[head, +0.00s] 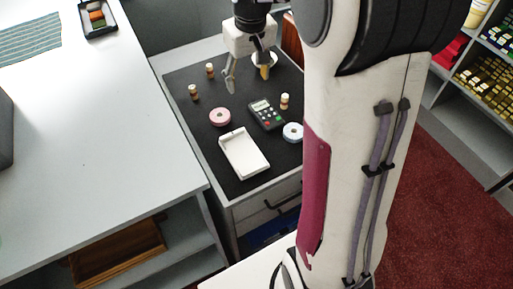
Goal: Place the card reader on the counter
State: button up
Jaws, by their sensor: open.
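The card reader (265,115) is a small dark device with a pale screen and coloured keys. It lies face up on the black top of a drawer cabinet (216,77). My gripper (248,81) is open and empty, with its fingers pointing down over the back of the black top. It is behind the card reader and apart from it. The counter (100,130) is the long pale grey surface on the left, beside the cabinet.
A white tray (243,168), a pink roll (220,117), a light blue roll (293,132) and several small bottles (193,93) stand around the reader. The counter's middle is clear; striped cloth (28,38) and a swatch tray (98,18) lie farther back.

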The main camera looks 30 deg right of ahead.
jog(key=s+a+r+t, duration=0.1)
jog(key=s+a, duration=0.4)
jog(key=s, duration=0.7)
jog(key=s+a+r+t, duration=0.2)
jog(key=s+a+r, duration=0.2)
jog(key=s, duration=0.8)
jog(key=shift+a+r+t, duration=0.3)
jog(key=shift+a+r, duration=0.05)
jog(key=shift+a, duration=0.7)
jog(key=shift+o, duration=1)
jog(key=shift+w, duration=0.1)
